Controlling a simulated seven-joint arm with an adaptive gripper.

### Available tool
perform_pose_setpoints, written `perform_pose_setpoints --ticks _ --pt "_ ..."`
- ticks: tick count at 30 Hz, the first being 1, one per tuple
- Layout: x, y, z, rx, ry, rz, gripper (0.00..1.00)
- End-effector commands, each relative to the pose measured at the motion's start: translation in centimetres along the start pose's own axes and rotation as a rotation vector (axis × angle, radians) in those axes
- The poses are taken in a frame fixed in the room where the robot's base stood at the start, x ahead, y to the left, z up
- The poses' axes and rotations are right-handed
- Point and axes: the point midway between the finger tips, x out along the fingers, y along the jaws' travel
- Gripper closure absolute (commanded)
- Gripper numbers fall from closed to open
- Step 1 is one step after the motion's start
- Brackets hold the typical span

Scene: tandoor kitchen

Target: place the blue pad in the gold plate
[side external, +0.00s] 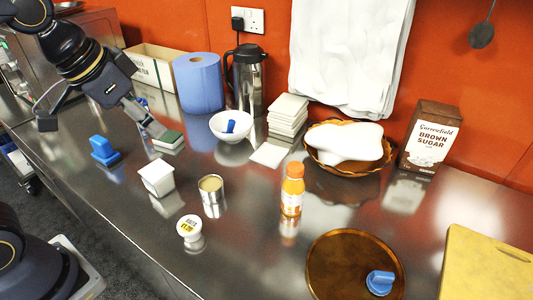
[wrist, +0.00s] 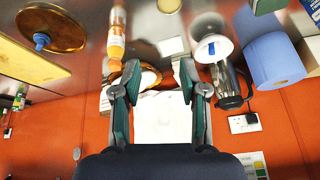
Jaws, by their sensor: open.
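A blue pad with an upright grip (side external: 380,283) lies in the gold plate (side external: 322,262), towards its right side. They also show in the wrist view, the blue pad (wrist: 41,40) on the gold plate (wrist: 65,14) at upper left. A similar blue piece (side external: 104,150) stands on the steel counter at the left. Another small blue piece (side external: 229,127) is in the white bowl (side external: 243,134). My gripper (side external: 100,125) is open and empty, raised above the left part of the counter. Its spread fingers (wrist: 161,78) show in the wrist view with nothing held between them.
A blue paper roll (side external: 199,82), flask (side external: 248,78), basket (side external: 345,168) and sugar box (side external: 431,137) line the back. A yellow board (side external: 485,265) is at right.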

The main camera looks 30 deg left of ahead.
Motion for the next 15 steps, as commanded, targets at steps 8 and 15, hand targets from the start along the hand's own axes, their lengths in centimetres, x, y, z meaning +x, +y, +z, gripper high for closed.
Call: perform_pose_setpoints --ticks 8,15 --pt "-1.3 -2.7 7.5 -0.225 0.025 -0.046 0.57" --pt "-1.2 -2.7 7.9 -0.235 0.024 -0.047 0.57"
